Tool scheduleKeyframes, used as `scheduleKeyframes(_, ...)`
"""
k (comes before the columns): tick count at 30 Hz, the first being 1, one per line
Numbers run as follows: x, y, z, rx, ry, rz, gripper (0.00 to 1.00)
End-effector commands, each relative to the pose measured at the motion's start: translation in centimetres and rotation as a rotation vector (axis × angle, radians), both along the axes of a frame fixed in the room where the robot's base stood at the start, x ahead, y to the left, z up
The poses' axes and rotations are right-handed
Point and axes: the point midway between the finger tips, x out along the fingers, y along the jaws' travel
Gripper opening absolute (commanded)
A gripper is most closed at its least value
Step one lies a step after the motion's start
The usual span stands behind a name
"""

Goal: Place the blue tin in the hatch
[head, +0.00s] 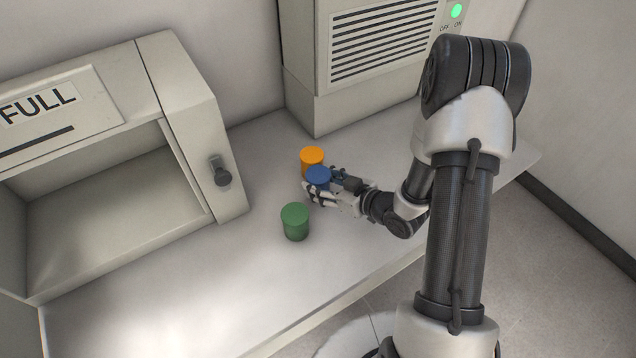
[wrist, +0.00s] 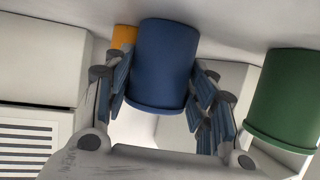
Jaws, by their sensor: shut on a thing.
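The blue tin (head: 318,175) stands on the counter between an orange tin (head: 312,157) behind it and a green tin (head: 295,222) in front. My gripper (head: 328,188) is shut on the blue tin from the right. In the wrist view the blue tin (wrist: 163,66) fills the space between the fingers, one on each side. I cannot tell if its base touches the counter. The hatch (head: 110,215) is an open box at the left, with a raised front panel marked FULL; its inside looks empty.
The green tin stands close to my gripper, also at the right of the wrist view (wrist: 284,98). The orange tin is close behind the blue one. A vented cabinet (head: 385,50) stands at the back. A dark knob (head: 222,173) juts from the hatch's side. The counter front is clear.

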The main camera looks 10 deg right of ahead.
Motion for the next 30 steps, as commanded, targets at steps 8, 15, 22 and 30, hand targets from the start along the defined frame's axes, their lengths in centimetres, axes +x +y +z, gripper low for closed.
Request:
scheduleKeyframes(8,0.0,0.0,0.0,0.0,0.0,0.0,0.23)
scheduleKeyframes(15,0.0,0.0,0.1,0.0,-0.002,0.0,0.13)
scheduleKeyframes(22,0.1,0.0,1.0,-0.002,-0.003,0.0,0.13)
scheduleKeyframes(30,0.1,0.0,5.5,-0.002,-0.006,0.001,0.13)
